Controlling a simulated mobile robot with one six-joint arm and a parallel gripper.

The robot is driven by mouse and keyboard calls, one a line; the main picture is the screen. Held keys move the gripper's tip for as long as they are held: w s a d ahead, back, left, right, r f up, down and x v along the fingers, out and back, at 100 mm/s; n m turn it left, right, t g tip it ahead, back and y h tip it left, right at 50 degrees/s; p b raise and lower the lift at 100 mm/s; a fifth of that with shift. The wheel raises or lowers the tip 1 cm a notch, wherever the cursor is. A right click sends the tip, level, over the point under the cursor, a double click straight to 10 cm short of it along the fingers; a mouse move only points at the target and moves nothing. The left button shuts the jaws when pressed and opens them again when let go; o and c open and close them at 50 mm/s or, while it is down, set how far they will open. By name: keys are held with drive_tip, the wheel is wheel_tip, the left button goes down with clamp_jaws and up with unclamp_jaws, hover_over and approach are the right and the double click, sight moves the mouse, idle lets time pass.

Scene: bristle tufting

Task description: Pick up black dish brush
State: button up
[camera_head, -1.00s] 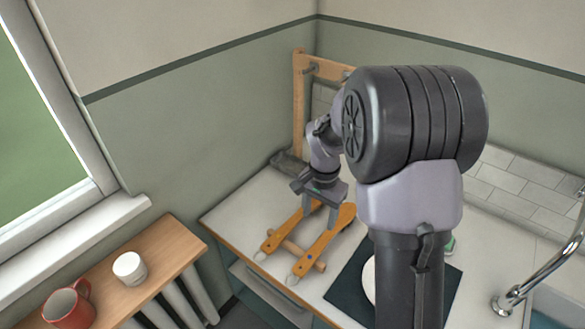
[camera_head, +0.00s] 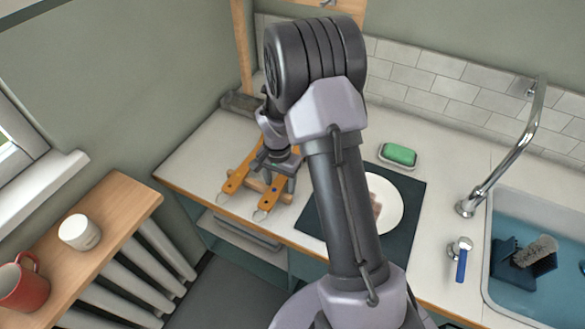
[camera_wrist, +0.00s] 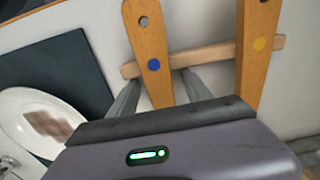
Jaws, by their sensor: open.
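A brush (camera_head: 538,250) with grey bristles lies in the blue sink at the right of the head view, against dark blue pieces. It may be the black dish brush; its handle is hard to make out. My gripper (camera_head: 277,184) is open and points down over an orange wooden frame (camera_head: 233,181) on the counter, far left of the sink. In the wrist view my two fingers stand either side of one orange bar (camera_wrist: 150,45) with a blue dot, close to the cross rod (camera_wrist: 210,56). Whether they touch it is unclear. No brush shows in the wrist view.
A white plate (camera_head: 391,205) with a brown stain lies on a dark mat (camera_head: 411,192), partly behind my arm. A green sponge (camera_head: 399,153) sits in a dish behind it. The chrome tap (camera_head: 516,150) arches beside the sink (camera_head: 497,205). A dark object (camera_head: 240,103) lies in the back corner.

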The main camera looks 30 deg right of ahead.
drive_tip(key=shift+r, duration=0.15)
drive_tip(key=shift+c, duration=0.5)
clamp_jaws()
